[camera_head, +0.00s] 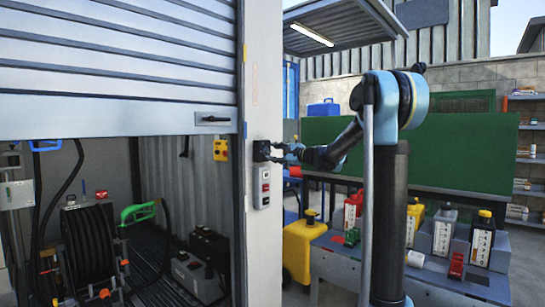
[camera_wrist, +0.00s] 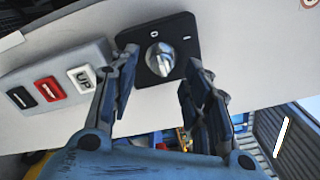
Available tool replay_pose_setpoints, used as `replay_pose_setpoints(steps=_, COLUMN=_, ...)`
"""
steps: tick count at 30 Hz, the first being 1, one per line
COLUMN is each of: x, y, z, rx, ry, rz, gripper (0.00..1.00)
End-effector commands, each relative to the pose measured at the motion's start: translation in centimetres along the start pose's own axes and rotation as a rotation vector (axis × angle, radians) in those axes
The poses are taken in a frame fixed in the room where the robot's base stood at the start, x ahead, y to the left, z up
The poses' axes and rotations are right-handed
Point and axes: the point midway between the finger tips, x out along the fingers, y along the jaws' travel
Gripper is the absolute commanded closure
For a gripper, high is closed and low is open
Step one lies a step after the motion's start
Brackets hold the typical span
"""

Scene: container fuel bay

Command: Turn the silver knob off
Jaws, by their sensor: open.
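The silver knob (camera_wrist: 160,59) sits on a black square plate (camera_wrist: 181,28) on a pale wall post, with an O mark and an I mark beside it in the wrist view. My gripper (camera_wrist: 161,66) is open, with one finger on each side of the knob in that view. I cannot tell whether either finger touches it. In the head view my gripper (camera_head: 277,151) reaches left to the black plate (camera_head: 261,150) on the post. The knob itself is too small to make out there.
A grey box with red, black and white UP buttons (camera_wrist: 58,82) sits beside the plate. A part-raised roller shutter (camera_head: 120,80) and hose reel (camera_head: 90,245) are at left. A bench (camera_head: 345,262) with several bottles stands below my arm at right.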

Motion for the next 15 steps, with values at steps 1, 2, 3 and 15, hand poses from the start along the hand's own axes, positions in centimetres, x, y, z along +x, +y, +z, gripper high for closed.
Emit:
replay_pose_setpoints(steps=1, x=-1.0, y=0.0, z=-0.1, rx=0.000, ry=0.003, rz=-0.001, gripper=0.56)
replay_pose_setpoints(steps=2, x=-1.6, y=0.0, z=-0.1, rx=0.000, ry=0.003, rz=-0.001, gripper=0.56)
replay_pose_setpoints(steps=3, x=-2.4, y=0.0, z=-0.1, rx=0.000, ry=0.003, rz=-0.001, gripper=0.56)
replay_pose_setpoints(steps=15, x=-8.8, y=0.1, z=-0.2, rx=0.000, ry=0.002, rz=0.000, gripper=0.56)
